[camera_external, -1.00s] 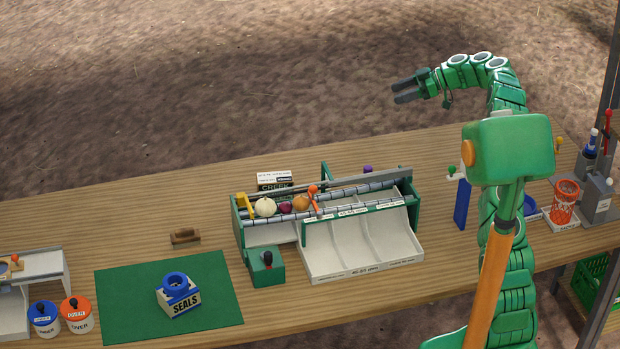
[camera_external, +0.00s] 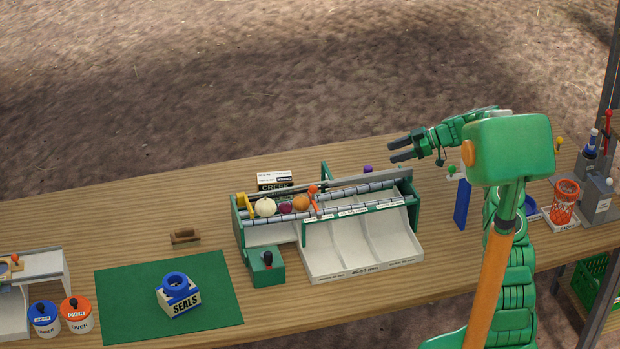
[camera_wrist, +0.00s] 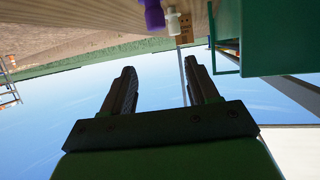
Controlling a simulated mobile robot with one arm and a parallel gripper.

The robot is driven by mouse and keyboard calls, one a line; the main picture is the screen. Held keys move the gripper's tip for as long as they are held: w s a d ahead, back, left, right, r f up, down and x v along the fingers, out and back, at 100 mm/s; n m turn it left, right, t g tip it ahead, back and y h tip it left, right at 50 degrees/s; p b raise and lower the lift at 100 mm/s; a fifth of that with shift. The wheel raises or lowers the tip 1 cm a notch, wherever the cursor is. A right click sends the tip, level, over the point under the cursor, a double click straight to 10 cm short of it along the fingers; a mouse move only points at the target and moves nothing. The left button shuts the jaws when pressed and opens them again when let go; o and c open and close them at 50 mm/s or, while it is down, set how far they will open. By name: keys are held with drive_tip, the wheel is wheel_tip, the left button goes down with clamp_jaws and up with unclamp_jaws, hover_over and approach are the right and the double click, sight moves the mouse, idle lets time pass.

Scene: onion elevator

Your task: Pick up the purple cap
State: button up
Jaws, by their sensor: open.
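The purple cap (camera_external: 368,169) shows as a small purple top just behind the rear rail of the roller sorter, near its right end. In the wrist view a purple piece (camera_wrist: 154,14) shows at the top edge, beside a small white piece (camera_wrist: 173,20). My gripper (camera_external: 391,150) is open and empty, its fingers pointing left, above and to the right of the cap. In the wrist view both fingers (camera_wrist: 160,85) stand apart with nothing between them. The lower part of the cap is hidden behind the sorter in the external view.
The roller sorter (camera_external: 350,262) has a green frame, sloping white chutes and several onions on its rollers. A blue post (camera_external: 462,204) stands right of it. A black CREEK box (camera_external: 274,183) sits behind it. The bench (camera_external: 120,215) is clear at the back left.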

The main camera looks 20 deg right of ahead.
sight(370, 167)
wheel_tip(370, 167, down, 4)
drive_tip(key=shift+a+r, duration=0.1)
drive_tip(key=shift+r+x, duration=0.2)
drive_tip(key=shift+x, duration=1.75)
drive_tip(key=shift+r+x, duration=0.15)
drive_tip(key=shift+x, duration=1.75)
drive_tip(key=shift+w+a, duration=0.1)
drive_tip(key=shift+w, duration=0.05)
clamp_jaws()
drive_tip(key=shift+r, duration=0.1)
